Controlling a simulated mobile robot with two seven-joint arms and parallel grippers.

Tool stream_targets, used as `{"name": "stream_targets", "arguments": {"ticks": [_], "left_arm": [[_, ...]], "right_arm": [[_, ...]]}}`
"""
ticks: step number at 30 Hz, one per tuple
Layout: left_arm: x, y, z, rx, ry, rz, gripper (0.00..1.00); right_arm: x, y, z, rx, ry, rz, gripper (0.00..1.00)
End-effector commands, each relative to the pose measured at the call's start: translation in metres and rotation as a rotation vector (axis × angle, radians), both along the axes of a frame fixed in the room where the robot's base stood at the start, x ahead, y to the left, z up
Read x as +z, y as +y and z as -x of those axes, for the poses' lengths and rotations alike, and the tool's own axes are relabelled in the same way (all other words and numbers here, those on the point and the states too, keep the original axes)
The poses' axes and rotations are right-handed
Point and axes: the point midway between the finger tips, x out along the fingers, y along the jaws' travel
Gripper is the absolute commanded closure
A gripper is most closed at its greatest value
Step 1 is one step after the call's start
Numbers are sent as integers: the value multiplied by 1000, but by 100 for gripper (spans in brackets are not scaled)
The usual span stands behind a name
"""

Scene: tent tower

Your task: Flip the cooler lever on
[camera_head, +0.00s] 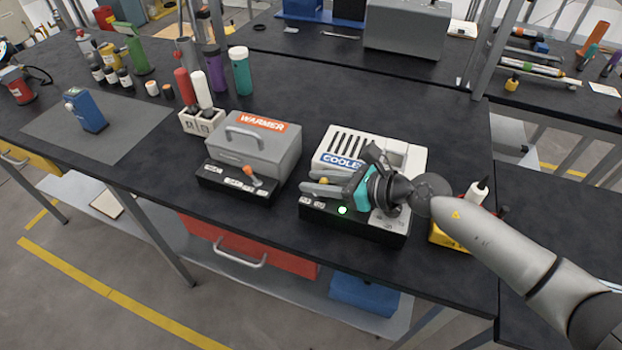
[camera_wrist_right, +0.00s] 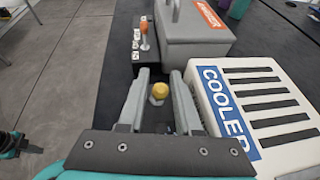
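The white cooler (camera_head: 392,158) has dark slots and a blue COOLER label, and also fills the right of the right wrist view (camera_wrist_right: 262,100). In front of it is a black control box (camera_head: 350,224) with a lit green light (camera_head: 342,210). The lever's yellow knob (camera_wrist_right: 159,90) shows between my right gripper's (camera_wrist_right: 159,76) fingers, with a finger on each side. The fingers are apart; I cannot tell whether either touches it. In the head view my right gripper (camera_head: 318,188) partly hides the lever. At the wrist view's left edge, a dark and teal part is likely my left gripper (camera_wrist_right: 12,145).
The grey warmer (camera_head: 285,150) stands left of the cooler, with an orange-knobbed lever (camera_head: 250,170) on its black box. A yellow item (camera_head: 448,238) sits right of the cooler's box. Bottles (camera_head: 240,75) stand farther back. The dark tabletop (camera_head: 340,92) is clear behind the cooler.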

Motion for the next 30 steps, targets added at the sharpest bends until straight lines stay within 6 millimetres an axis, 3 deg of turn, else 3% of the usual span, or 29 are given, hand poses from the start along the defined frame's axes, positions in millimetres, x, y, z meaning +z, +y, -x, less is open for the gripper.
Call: {"name": "stream_targets", "arguments": {"ticks": [6, 15, 24, 30], "left_arm": [[-1, 1, 0, 2, 0, -1, 100], [-1, 1, 0, 3, 0, -2, 100], [-1, 1, -1, 2, 0, -2, 100], [-1, 1, -1, 2, -1, -2, 100]], "right_arm": [[-6, 13, -6, 0, 0, 0, 67], [-7, 14, -7, 0, 0, 1, 67], [-6, 14, -7, 0, 0, 0, 100], [-7, 13, -7, 0, 0, 1, 100]]}}
